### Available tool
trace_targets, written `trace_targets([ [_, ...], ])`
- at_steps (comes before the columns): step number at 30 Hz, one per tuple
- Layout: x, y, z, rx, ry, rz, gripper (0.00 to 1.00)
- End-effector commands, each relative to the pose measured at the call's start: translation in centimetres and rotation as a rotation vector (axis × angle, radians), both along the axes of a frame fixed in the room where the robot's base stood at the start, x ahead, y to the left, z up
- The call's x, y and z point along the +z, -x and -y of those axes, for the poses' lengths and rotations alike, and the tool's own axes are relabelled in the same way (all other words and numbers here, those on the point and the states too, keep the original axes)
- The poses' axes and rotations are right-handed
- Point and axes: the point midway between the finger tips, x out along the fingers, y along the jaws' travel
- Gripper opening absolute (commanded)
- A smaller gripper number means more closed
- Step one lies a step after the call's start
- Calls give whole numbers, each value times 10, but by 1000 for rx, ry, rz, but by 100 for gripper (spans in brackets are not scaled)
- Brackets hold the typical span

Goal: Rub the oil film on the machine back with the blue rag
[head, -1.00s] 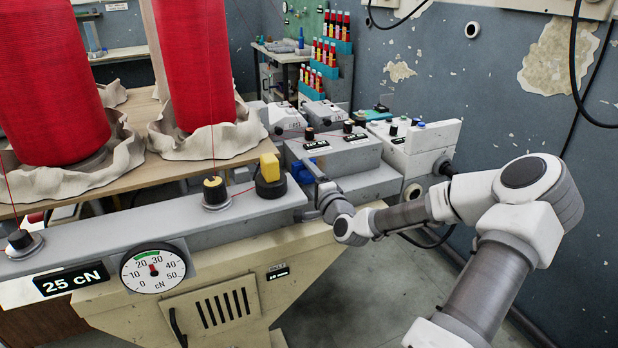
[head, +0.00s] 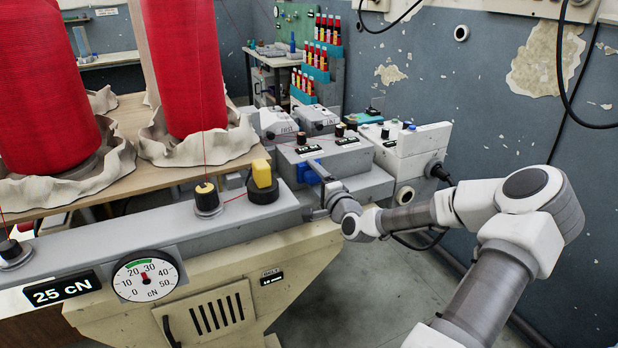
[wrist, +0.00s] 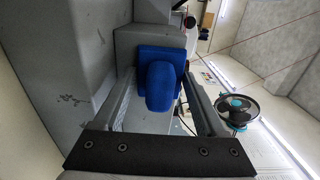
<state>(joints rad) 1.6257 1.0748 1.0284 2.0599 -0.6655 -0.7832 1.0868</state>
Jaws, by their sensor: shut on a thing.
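The blue rag (wrist: 160,86) is a folded pad with a rounded lobe, between the fingers of my gripper (wrist: 158,78). My gripper (head: 318,176) is shut on it, and a bit of blue rag (head: 308,174) shows in the head view. The rag is against or very close to a grey machine face in the wrist view; contact cannot be told. The machine (head: 362,160) is a grey housing with black knobs and labels. I cannot make out the oil film; the rag and gripper hide part of the surface.
A yellow block (head: 261,173) on a black round base and a tension dial (head: 146,281) are on the near rail. Big red yarn cones (head: 190,70) stand at left. A white control box (head: 415,140) is behind my arm. Floor is clear at lower right.

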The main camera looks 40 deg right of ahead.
Motion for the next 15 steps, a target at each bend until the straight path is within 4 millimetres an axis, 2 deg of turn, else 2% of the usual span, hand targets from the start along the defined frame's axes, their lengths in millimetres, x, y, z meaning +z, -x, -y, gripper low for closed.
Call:
trace_targets([
  [9, 0, 4, 27, -3, -2, 1, 0],
  [15, 2, 7, 31, -3, 0, 0, 0],
])
